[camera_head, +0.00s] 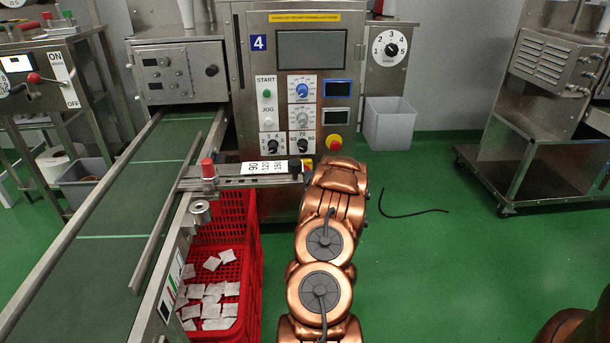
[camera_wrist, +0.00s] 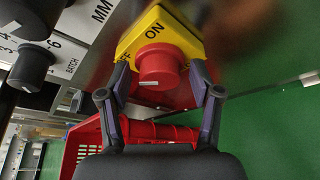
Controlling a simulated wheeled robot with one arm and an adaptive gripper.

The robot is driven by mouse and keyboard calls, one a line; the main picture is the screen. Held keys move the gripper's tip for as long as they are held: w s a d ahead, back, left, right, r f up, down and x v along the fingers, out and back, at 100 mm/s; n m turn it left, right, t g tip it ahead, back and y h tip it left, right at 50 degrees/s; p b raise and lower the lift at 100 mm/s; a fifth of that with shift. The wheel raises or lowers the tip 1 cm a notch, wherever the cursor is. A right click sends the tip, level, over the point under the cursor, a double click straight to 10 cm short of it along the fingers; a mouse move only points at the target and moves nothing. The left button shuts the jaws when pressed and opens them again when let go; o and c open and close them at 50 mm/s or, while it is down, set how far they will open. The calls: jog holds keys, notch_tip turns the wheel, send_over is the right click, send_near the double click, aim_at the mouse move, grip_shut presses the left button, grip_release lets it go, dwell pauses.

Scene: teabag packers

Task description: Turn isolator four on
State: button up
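Machine four carries a blue "4" label (camera_head: 258,43) on its front in the head view. In the wrist view the red knob (camera_wrist: 158,66) faces me, and the yellow plate (camera_wrist: 150,24) reads ON at the top and OFF at the left. A white mark sits low on the knob's face. My gripper (camera_wrist: 160,76) is open, one finger at each side of the knob, with gaps visible. In the head view my arm hides my gripper.
Beside the isolator is a black dial marked BATCH (camera_wrist: 32,68). A red crate (camera_head: 250,240) with teabags stands under the conveyor (camera_head: 110,220), left of my arm. A grey bin (camera_head: 389,122) stands behind right. A steel cart (camera_head: 535,150) is far right; green floor between is mostly clear.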

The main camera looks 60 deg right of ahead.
jog(key=c, duration=1)
jog(key=shift+p, duration=0.5)
jog(key=shift+f+m+t+h+p, duration=0.2)
jog(key=shift+m+t+h+p, duration=0.85)
jog(key=shift+m, duration=1.75)
jog(key=shift+f+m+t+h+p, duration=0.2)
jog(key=shift+m+t+p, duration=0.4)
jog(key=shift+m+p, duration=1.65)
jog(key=shift+f+m+t+h+p, duration=0.2)
jog(key=shift+m+t+h+p, duration=0.5)
jog(key=shift+m, duration=2.65)
